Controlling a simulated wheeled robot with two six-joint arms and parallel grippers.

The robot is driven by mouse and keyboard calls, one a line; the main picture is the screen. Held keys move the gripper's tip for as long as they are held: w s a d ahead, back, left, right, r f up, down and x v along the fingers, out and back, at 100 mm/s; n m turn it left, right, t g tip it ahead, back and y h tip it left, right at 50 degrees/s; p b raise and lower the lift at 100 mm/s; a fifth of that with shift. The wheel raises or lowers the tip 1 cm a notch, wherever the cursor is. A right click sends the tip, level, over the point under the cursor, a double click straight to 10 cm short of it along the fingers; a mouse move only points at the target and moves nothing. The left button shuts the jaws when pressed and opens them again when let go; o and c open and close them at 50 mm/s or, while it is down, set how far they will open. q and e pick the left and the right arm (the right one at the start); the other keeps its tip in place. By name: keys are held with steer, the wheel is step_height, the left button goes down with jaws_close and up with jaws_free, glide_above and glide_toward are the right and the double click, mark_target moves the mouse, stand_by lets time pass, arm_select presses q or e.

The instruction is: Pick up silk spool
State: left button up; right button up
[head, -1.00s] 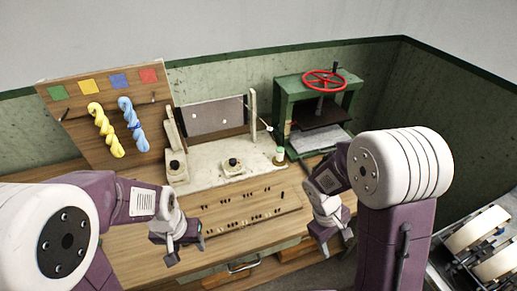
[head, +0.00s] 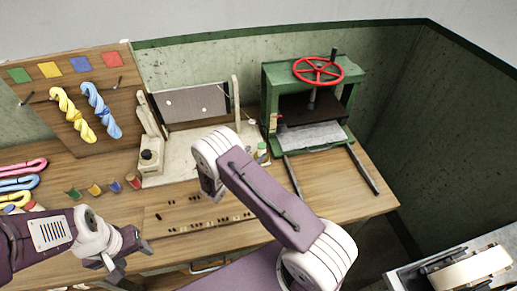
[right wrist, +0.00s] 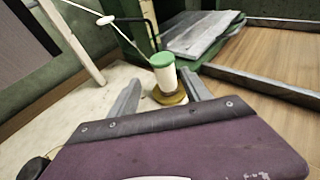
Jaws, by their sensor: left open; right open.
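The silk spool (right wrist: 161,70), a white cylinder with a green top, stands upright on a round brass base in the right wrist view. In the head view only a small part of the spool (head: 262,149) shows beside my right arm. My right gripper (right wrist: 161,78) is open, with one finger on each side of the spool in the picture; I cannot tell whether they touch it. In the head view my arm hides this gripper. My left gripper (head: 128,262) is open and empty over the front left of the table.
A green press (head: 312,100) with a red wheel stands right of the spool, with two rails toward the front. A white post (right wrist: 72,40) and a thread guide are close by. Yellow and blue skeins (head: 101,110) hang on a board at left. Loose skeins lie at far left.

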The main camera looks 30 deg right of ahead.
mark_target(259, 151)
steer(key=shift+w+d+f, duration=0.1)
steer(key=shift+w+d, duration=0.2)
steer(key=shift+d, duration=0.35)
steer(key=shift+w+d+f, duration=0.25)
steer(key=shift+d+f, duration=0.05)
steer(key=shift+d, duration=0.15)
steer(key=shift+w+d+p, duration=0.1)
steer(key=shift+d+p, duration=0.25)
steer(key=shift+d, duration=0.05)
steer(key=x, duration=0.2)
steer(key=p+x, duration=0.1)
steer(key=shift+d+f, duration=0.1)
steer(key=shift+d, duration=0.4)
steer(key=shift+w+d+f, duration=0.15)
steer(key=shift+d, duration=0.1)
steer(key=shift+a, duration=0.1)
steer(key=c, duration=0.4)
jaws_close()
